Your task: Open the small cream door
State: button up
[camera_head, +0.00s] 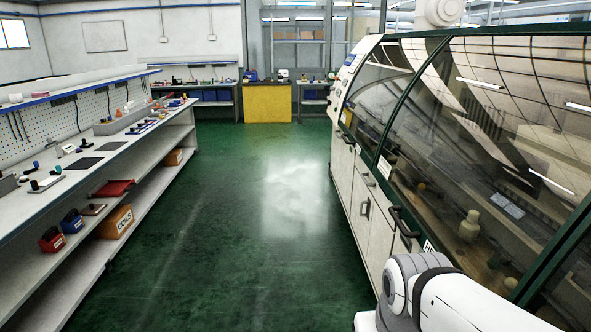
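The long machine on the right has a row of cream doors along its lower front. One cream door (359,196) has a dark handle (365,208) and looks shut. Nearer to me is another cream panel (391,255), below a larger dark handle (403,223); my arm partly hides this end. I cannot tell which door is the small one. White links of my arm show at the bottom right, in front of the machine. My gripper is not in view.
A green floor aisle (225,215) runs clear ahead between the machine and a long workbench (60,205) on the left. The bench's shelves hold boxes and a carton (115,221). The machine's curved glass hood (460,130) overhangs on the right. A yellow cabinet (267,103) stands far back.

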aim_at(357, 211)
jog(key=u, duration=0.05)
jog(key=i, duration=3.35)
jog(key=z, duration=0.3)
